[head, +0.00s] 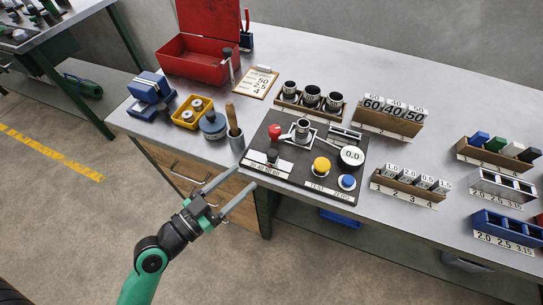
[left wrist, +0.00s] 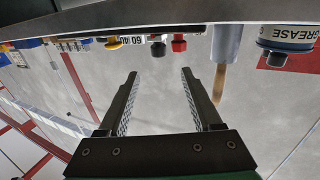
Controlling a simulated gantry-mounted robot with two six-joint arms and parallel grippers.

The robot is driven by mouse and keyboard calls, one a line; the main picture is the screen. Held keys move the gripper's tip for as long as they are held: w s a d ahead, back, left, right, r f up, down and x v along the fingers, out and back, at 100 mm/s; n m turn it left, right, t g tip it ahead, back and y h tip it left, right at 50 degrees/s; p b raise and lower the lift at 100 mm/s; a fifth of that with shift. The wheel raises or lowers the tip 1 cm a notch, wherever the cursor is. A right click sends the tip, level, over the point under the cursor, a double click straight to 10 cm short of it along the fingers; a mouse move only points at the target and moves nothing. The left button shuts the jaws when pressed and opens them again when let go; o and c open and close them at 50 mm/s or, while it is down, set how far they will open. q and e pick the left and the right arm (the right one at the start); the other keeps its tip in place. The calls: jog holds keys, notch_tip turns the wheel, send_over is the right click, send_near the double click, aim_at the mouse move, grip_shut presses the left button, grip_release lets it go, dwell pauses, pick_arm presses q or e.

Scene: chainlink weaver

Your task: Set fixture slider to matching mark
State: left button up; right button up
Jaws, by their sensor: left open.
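The dark fixture panel (head: 325,184) lies near the table's front edge in the head view. The slider's black knob (head: 272,155) sits at its front left, above a white marked strip (head: 265,169). The strip's marks are too small to read. The black knob also shows in the left wrist view (left wrist: 158,49), which is upside down. A clipboard (head: 260,82) carries a few figures, including what looks like 50. My left gripper (head: 246,177) is open and empty just in front of the panel's left corner, apart from the knob. My right gripper does not show.
A red lever knob (head: 275,131), yellow button (head: 321,165), blue button (head: 347,182) and a 0.0 dial (head: 351,156) are on the panel. A grey cup with a wooden-handled tool (head: 232,119) stands close left. Racks of marked blocks (head: 388,119) stand right. The space before the table is free.

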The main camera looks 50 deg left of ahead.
aim_at(268, 157)
pick_arm(q)
jog(key=w, duration=0.8)
jog(key=w+p, duration=0.1)
jog(key=w, duration=0.2)
jog(key=shift+w+a, duration=0.3)
jog(key=shift+w, duration=0.1)
grip_shut()
dwell(0.8)
